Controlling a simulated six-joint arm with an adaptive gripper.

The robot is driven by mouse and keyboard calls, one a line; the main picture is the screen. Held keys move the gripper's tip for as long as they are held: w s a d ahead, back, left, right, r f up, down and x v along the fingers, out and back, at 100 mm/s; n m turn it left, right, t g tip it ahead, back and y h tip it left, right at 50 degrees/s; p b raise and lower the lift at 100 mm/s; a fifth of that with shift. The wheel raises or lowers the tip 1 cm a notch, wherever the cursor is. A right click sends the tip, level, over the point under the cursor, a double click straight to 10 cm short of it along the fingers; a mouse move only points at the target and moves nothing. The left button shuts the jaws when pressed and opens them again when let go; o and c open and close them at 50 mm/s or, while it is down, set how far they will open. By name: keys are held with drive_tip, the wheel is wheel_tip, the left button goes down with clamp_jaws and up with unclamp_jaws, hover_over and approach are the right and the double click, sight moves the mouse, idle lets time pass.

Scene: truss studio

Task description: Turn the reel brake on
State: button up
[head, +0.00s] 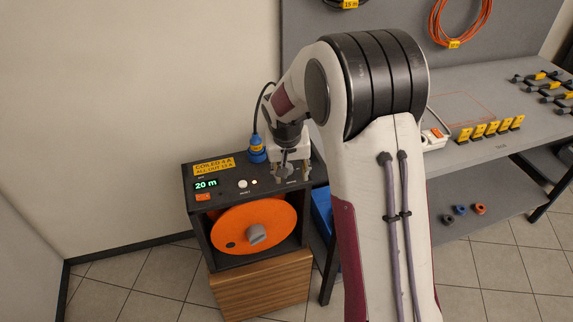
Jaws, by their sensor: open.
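The cable reel unit is a dark box (199,216) on a wooden block, with an orange reel (282,217) in its open front. A display on its top panel (206,184) reads "20 m". An orange rocker switch (203,197) and a white round button (243,184) sit on the panel. My gripper (291,175) points down, open, close over the panel's right end. Its fingers hide most of the control there, and I cannot tell whether they touch it. The panel's small labels are too small to read, so I cannot tell which control is the brake.
A blue plug (257,153) with a black cable stands at the panel's back, just left of my gripper. A grey workbench (463,157) with yellow-tagged items is on the right. My arm covers the middle of the view. Floor left of the unit is clear.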

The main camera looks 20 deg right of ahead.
drive_tip(key=m+t, duration=0.1)
approach(287, 165)
wheel_tip(287, 165, down, 2)
drive_tip(key=shift+w+m+t, duration=0.15)
drive_tip(key=shift+m+t, duration=0.15)
drive_tip(key=shift+x, duration=3.85)
drive_tip(key=c, duration=1.1)
